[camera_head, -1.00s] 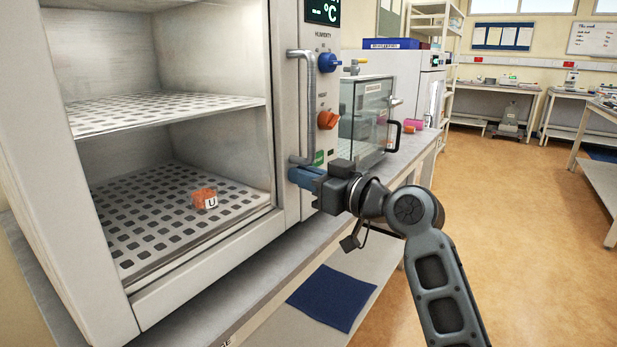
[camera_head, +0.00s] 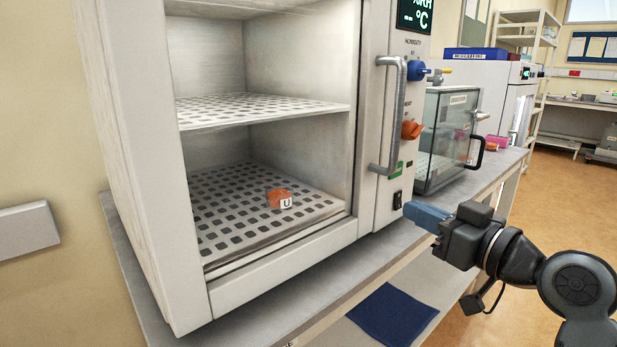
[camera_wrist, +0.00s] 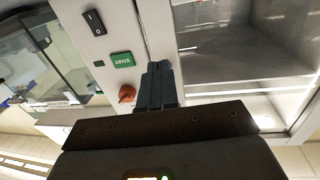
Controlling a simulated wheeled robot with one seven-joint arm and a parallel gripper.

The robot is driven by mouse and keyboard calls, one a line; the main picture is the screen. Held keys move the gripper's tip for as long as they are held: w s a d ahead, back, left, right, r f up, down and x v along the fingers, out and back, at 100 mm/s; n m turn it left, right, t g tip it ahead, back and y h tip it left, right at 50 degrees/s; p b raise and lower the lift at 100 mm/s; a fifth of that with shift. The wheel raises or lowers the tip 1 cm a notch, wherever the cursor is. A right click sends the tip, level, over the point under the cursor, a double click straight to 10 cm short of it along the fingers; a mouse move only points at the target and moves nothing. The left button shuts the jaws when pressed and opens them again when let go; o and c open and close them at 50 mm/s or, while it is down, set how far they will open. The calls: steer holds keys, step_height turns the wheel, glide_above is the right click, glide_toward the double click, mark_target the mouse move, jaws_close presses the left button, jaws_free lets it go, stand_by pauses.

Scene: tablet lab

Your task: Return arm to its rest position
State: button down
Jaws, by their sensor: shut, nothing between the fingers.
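My gripper (camera_head: 412,212) is at the end of my arm, at the right of the head view. Its blue fingers are together and empty. They point left, near the lower right of the chamber's control panel (camera_head: 388,205), in front of a black rocker switch (camera_head: 397,200). In the wrist view my gripper (camera_wrist: 158,68) points at the panel, beside a green START button (camera_wrist: 122,60) and an orange knob (camera_wrist: 127,94). I cannot tell whether the fingertips touch anything.
The open climate chamber (camera_head: 270,295) holds an orange block marked U (camera_head: 279,198) on its lower perforated shelf. A vertical handle (camera_head: 386,120) sticks out beside the opening. A glass-fronted box (camera_head: 447,140) stands behind on the bench. A blue mat (camera_head: 392,315) lies below. Floor at right is clear.

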steer(key=s+f+m+h+p, duration=0.1)
steer(key=s+f+m+h, duration=0.3)
steer(key=s+f, duration=0.55)
steer(key=s+f+m+h+p, duration=0.1)
steer(key=s+f+m+h, duration=0.1)
steer(key=s+f, duration=0.45)
steer(key=s+f+m+h+p, duration=0.1)
steer(key=s+f+h, duration=0.15)
steer(key=s, duration=0.65)
steer(key=s+r+n, duration=0.1)
steer(key=s+r, duration=0.1)
steer(key=s, duration=0.8)
steer(key=s+r+g+p, duration=0.1)
steer(key=s+r, duration=0.2)
steer(key=s, duration=0.7)
steer(key=shift+s+r+n, duration=0.25)
steer(key=shift+s+n, duration=0.1)
steer(key=shift+n, duration=0.05)
steer(key=shift+a, duration=0.1)
